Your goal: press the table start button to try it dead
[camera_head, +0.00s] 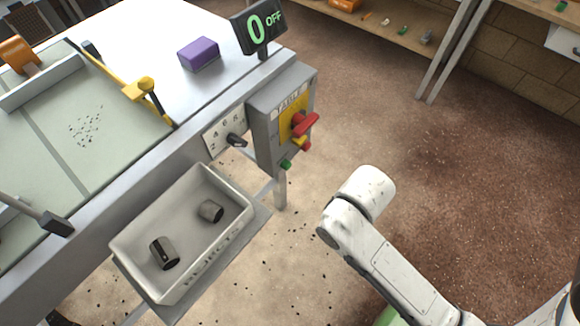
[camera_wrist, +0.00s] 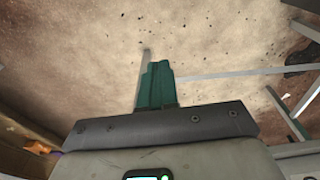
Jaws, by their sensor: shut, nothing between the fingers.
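The table's grey control box (camera_head: 282,118), marked TABLE, hangs on the machine's front edge. A small green button (camera_head: 286,164) sits low on it. Above are a yellow plate and a red switch handle (camera_head: 305,124), with a smaller red part (camera_head: 306,146) below. The display (camera_head: 258,27) reads 0 OFF. My white arm stands to the right of and below the box in the head view, apart from it; its fingers do not show there. In the wrist view my gripper (camera_wrist: 157,85) has its green fingers together, empty, over the speckled floor. The button is not recognisable in the wrist view.
A grey tray (camera_head: 125,252) with two dark cylindrical pieces (camera_head: 164,253) juts out left of the box. A dial (camera_head: 236,140) is beside the box. A purple block (camera_head: 198,53) lies on the table. Open floor (camera_head: 440,190) lies to the right.

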